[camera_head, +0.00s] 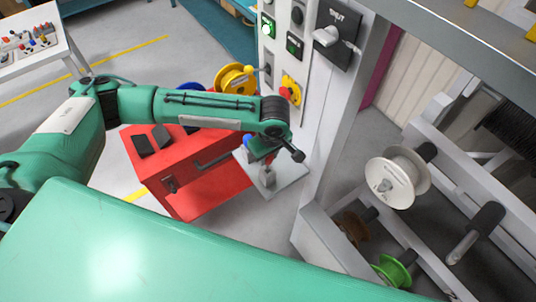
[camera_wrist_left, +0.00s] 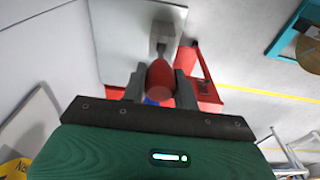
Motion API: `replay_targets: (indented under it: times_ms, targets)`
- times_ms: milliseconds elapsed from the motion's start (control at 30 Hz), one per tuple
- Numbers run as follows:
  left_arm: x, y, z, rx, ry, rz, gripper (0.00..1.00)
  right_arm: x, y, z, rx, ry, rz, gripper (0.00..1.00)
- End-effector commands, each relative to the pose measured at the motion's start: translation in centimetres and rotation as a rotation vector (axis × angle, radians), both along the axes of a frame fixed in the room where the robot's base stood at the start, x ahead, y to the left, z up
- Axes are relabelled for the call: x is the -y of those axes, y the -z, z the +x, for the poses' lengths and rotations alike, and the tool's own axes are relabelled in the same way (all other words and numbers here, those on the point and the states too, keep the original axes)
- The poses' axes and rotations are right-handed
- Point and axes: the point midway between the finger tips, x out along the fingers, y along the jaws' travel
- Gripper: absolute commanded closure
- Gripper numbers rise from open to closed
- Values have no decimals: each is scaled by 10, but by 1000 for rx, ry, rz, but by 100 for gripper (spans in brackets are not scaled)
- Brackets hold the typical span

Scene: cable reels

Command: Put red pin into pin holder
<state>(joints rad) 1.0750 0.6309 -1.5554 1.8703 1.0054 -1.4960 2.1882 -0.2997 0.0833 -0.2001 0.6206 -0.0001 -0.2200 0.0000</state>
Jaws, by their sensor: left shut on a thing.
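My left gripper (camera_wrist_left: 159,84) is shut on the red pin (camera_wrist_left: 160,80), which sits between its two grey fingers in the left wrist view. The pin holder (camera_wrist_left: 163,36) is a small grey block on a pale plate (camera_wrist_left: 115,40), just beyond the pin's far end. I cannot tell whether pin and holder touch. In the head view the gripper (camera_head: 264,156) points down over the plate (camera_head: 288,184), close above the grey holder (camera_head: 268,179). The pin is hidden there by the gripper and wrist. My right gripper is in neither view.
A red cabinet (camera_head: 190,188) stands left of the plate. A control panel (camera_head: 285,45) with buttons and a rotary switch rises behind it. At right, a frame holds a white reel (camera_head: 397,177) and a green reel (camera_head: 392,271). A yellow reel (camera_head: 235,80) is behind my arm.

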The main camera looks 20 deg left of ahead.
Motion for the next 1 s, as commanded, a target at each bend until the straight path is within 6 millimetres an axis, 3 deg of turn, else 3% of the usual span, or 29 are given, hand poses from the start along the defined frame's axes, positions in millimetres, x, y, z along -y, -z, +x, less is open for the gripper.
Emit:
replay_targets:
  times_ms: [133, 600, 1000]
  targets:
    - [0, 11, 0, 1, 0, -1, 93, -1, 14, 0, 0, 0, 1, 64]
    - [0, 38, 0, -1, -1, 0, 93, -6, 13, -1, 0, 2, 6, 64]
    - [0, 44, 0, -1, 0, 1, 93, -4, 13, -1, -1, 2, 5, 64]
